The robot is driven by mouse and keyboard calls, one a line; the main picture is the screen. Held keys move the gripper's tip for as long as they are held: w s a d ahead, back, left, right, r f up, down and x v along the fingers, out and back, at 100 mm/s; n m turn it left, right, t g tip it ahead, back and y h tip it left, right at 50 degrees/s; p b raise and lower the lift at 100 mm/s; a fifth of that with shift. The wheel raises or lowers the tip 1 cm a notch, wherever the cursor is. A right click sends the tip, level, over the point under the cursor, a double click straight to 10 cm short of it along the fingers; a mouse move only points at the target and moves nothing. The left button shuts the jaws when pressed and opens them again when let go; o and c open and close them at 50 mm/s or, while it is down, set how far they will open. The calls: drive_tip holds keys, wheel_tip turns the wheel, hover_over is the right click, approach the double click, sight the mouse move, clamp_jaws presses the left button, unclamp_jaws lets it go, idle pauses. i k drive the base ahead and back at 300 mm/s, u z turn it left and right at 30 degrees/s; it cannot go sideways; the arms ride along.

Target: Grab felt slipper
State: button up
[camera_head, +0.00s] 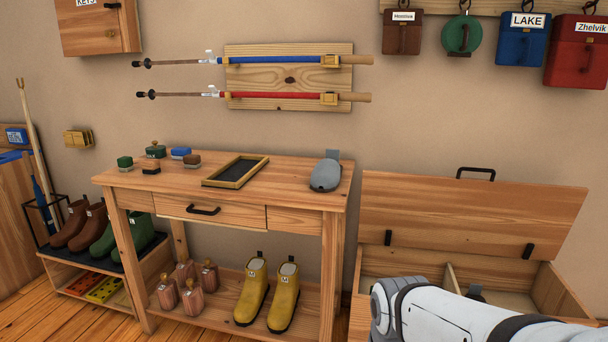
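A grey felt slipper (325,174) lies on the right end of the wooden table (290,186), its toe toward me and a flat grey tab standing up at its back. A small dark grey object (476,293) shows inside the open chest (569,298); it is mostly hidden behind my white arm, and I cannot tell what it is. My arm crosses the lower right in front of the chest. My gripper does not show in this view.
A framed black tray (236,171) and several small brushes lie left of the slipper. Yellow boots (253,292) and wooden shoe trees (190,298) stand on the shelf below. The chest's raised lid (470,217) stands right of the table. Ski poles hang on the wall above.

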sight(326, 177)
drive_tip(key=z, duration=0.05)
drive_tip(key=i, duration=0.9)
